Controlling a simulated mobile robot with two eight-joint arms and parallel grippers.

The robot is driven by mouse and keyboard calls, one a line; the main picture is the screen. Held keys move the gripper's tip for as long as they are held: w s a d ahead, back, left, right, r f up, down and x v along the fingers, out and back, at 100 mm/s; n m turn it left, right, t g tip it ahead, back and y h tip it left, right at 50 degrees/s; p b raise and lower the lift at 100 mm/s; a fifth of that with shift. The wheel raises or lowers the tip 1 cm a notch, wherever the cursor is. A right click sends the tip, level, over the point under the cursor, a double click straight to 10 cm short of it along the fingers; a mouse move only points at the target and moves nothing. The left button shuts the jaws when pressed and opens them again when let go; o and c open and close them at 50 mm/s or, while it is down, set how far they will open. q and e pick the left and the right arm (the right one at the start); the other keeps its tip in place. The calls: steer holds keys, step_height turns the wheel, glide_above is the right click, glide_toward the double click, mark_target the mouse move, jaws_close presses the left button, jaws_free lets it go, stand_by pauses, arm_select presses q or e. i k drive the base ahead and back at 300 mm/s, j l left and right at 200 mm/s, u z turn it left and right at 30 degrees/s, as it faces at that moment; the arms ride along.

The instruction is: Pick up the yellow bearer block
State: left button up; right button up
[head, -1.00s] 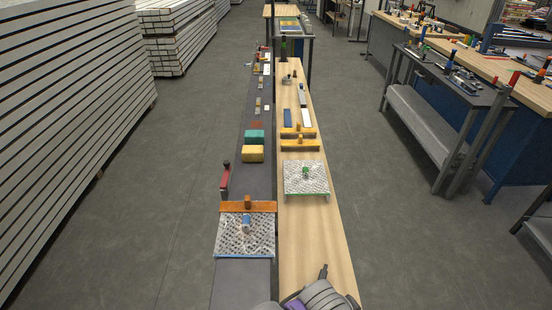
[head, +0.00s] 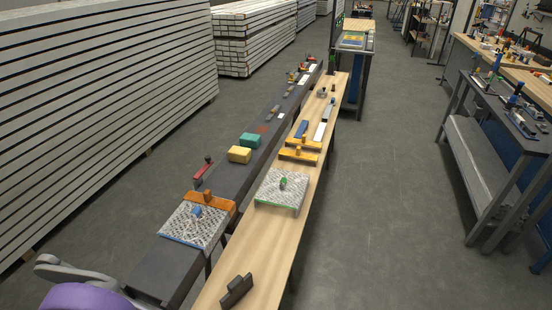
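The yellow bearer block (head: 239,154) lies on the long dark grey bench, around the middle of its length. A green block (head: 250,140) sits just behind it on the same bench. Both blocks look unheld, with nothing on top. Neither of my grippers can be made out. Only a purple and grey part of my own arm shows at the lower left corner, well short of the yellow block.
Nearer on the dark bench (head: 165,271) are a patterned plate (head: 191,226), an orange bar (head: 216,201) and a red-handled tool (head: 203,172). The wooden bench (head: 241,250) alongside carries another plate (head: 281,190), yellow bars (head: 299,155) and a dark bracket (head: 237,290).

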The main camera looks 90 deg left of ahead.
mark_target(239, 154)
steer(key=i+j+u, duration=0.1)
steer(key=i+u, duration=0.6)
steer(key=u, duration=0.15)
steer(key=i+l+u, duration=0.2)
steer(key=i+u, duration=0.25)
steer(key=i+j+u, duration=0.1)
steer(key=i+u, duration=0.15)
steer(key=u, duration=0.25)
steer(key=i+u, duration=0.3)
steer(key=u, duration=0.15)
steer(key=i+u, duration=0.25)
steer(key=u, duration=0.25)
steer(key=i+l+u, duration=0.1)
steer(key=u, duration=0.35)
steer(key=i+l+u, duration=0.2)
steer(key=u, duration=0.3)
steer(key=i+l+u, duration=0.25)
steer(key=u, duration=0.2)
steer(key=i+l+u, duration=0.15)
steer(key=u, duration=0.3)
steer(key=i+l+u, duration=0.1)
steer(key=l+u, duration=0.15)
steer(key=u, duration=0.2)
steer(key=l+u, duration=0.25)
steer(key=u, duration=0.2)
steer(key=i+l+u, duration=0.3)
steer(key=l+u, duration=0.3)
steer(key=i+l+u, duration=0.15)
steer(key=u, duration=0.15)
steer(key=l, duration=0.1)
